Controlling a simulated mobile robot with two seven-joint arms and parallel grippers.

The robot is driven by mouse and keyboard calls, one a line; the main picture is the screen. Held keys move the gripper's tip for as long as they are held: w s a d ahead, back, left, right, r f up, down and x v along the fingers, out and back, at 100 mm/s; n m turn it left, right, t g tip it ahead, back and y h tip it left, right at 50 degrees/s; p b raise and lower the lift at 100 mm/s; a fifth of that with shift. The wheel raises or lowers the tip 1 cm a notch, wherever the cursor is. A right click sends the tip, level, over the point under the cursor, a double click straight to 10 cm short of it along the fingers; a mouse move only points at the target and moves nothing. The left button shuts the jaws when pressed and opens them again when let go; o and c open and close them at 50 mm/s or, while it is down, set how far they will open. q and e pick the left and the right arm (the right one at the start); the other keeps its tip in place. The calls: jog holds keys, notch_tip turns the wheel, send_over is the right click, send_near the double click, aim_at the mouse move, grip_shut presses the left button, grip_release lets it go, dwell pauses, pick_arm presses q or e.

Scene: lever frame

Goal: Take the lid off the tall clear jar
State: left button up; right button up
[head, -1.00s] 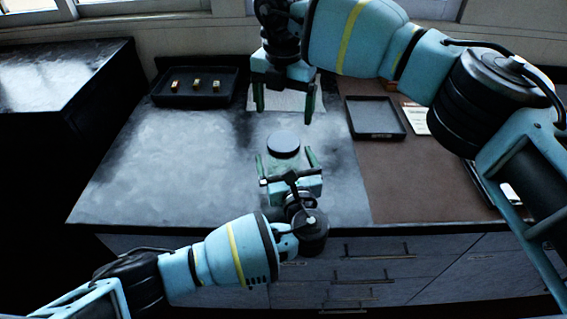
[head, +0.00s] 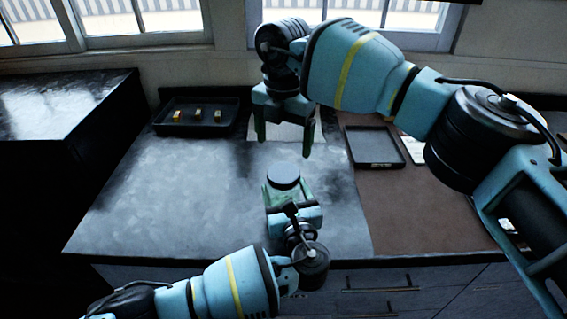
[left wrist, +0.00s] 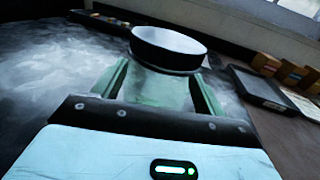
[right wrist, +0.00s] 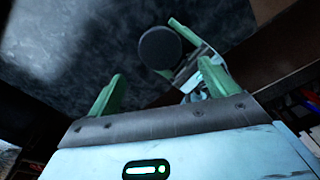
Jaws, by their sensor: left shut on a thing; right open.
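The tall clear jar (head: 283,194) stands upright on the counter with a dark round lid (head: 284,174) on top. My left gripper (head: 284,194) is shut on the jar's body from the front, below the lid. In the left wrist view the jar (left wrist: 160,88) is between the green fingers and the lid (left wrist: 168,46) sits above them. My right gripper (head: 283,142) is open and empty, behind and above the jar. In the right wrist view the lid (right wrist: 160,47) shows from above, beyond the open fingers.
An empty dark tray (head: 375,160) lies on the brown mat (head: 415,215) at the right. The grey counter (head: 170,195) left of the jar is clear.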

aim_at(284, 172)
jog(key=m, duration=0.8)
jog(key=shift+f, duration=0.1)
jog(key=shift+f, duration=3.95)
